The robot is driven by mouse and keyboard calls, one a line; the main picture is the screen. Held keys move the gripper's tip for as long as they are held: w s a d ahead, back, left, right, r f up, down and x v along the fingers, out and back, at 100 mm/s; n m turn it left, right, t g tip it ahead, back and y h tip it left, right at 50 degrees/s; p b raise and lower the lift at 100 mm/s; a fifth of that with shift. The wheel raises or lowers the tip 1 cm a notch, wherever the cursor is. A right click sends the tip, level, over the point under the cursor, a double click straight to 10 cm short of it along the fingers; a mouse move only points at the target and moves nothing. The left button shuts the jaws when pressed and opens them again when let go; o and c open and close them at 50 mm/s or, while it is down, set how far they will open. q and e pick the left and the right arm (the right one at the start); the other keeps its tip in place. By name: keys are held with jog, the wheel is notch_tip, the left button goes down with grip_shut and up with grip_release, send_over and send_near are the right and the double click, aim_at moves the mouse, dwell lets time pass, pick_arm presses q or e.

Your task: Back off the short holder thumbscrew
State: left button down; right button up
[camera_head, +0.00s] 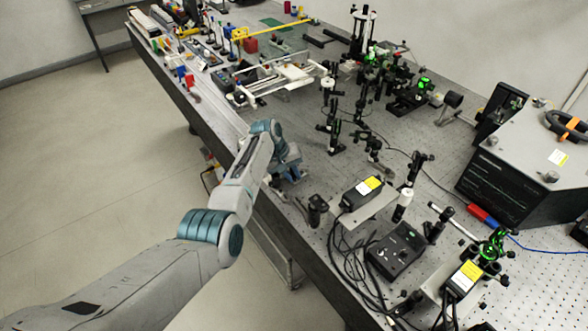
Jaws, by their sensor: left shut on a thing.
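My left gripper (291,168) is low over the near edge of the optical bench, at the end of my arm that comes in from the lower left. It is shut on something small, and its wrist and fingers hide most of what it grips. The thumbscrew itself is too small and covered to make out. A short black holder (316,206) stands upright on the bench just below and right of the gripper. I cannot tell whether the gripped screw belongs to it. My right gripper is not in view.
The perforated bench (310,120) carries several black posts and optics right of the gripper. A yellow-labelled box (361,192) and a black control box (396,252) with loose cables stand at lower right. A large dark instrument (520,165) stands at far right. The floor at left is clear.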

pick_arm(q)
jog(key=shift+a+f+h, duration=0.1)
jog(key=shift+a+h, duration=0.1)
jog(key=shift+h, duration=0.6)
jog(key=c, duration=1.4)
grip_release()
